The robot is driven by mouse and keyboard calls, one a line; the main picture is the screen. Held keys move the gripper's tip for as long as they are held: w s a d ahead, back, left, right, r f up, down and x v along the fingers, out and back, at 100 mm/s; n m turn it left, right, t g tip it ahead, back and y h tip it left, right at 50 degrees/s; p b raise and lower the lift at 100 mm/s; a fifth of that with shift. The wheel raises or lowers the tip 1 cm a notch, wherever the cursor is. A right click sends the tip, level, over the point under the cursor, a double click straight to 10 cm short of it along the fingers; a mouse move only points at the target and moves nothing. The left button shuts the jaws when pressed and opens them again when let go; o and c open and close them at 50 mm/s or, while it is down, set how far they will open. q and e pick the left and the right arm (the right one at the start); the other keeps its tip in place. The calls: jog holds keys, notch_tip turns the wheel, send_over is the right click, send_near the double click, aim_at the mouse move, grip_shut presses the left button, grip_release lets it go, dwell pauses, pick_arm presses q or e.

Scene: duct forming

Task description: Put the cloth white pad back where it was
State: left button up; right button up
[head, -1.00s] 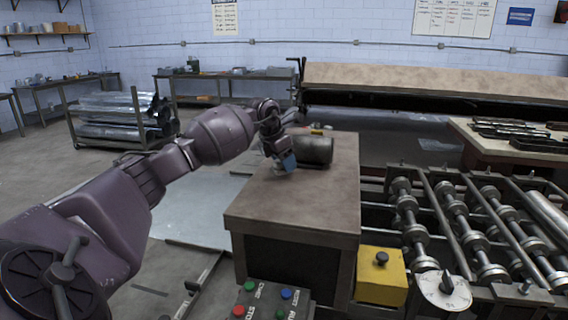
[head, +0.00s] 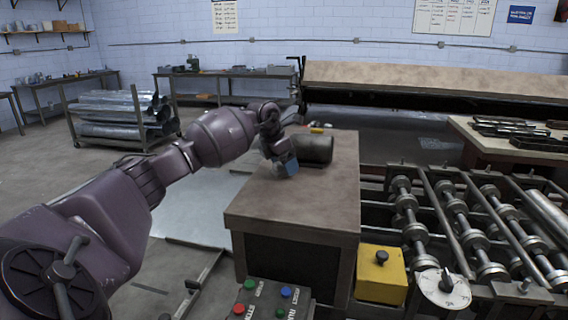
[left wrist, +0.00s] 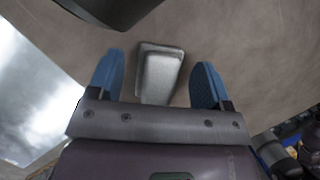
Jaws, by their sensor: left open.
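The white cloth pad (left wrist: 160,72) shows in the left wrist view as a small pale grey-white block on the brown bench top. It lies between and just beyond the two blue fingertips, with a gap on each side. My left gripper (left wrist: 157,84) is open and empty above the bench. In the head view my left gripper (head: 287,165) hangs over the bench top, beside the dark cylinder, and the pad cannot be made out there. My right gripper is not in view.
A dark cylinder (head: 313,149) lies on the bench (head: 305,205) right beside my left gripper. A small yellow item (head: 317,130) is behind it. The bench's near half is clear. A roller machine (head: 450,225) and a yellow switch box (head: 380,275) stand to the right.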

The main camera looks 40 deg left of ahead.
pick_arm(q)
jog(key=b+v, duration=0.1)
jog(key=v, duration=1.1)
jog(key=shift+b, duration=0.3)
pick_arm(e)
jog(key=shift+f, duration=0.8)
pick_arm(q)
jog(key=shift+s+f, duration=0.1)
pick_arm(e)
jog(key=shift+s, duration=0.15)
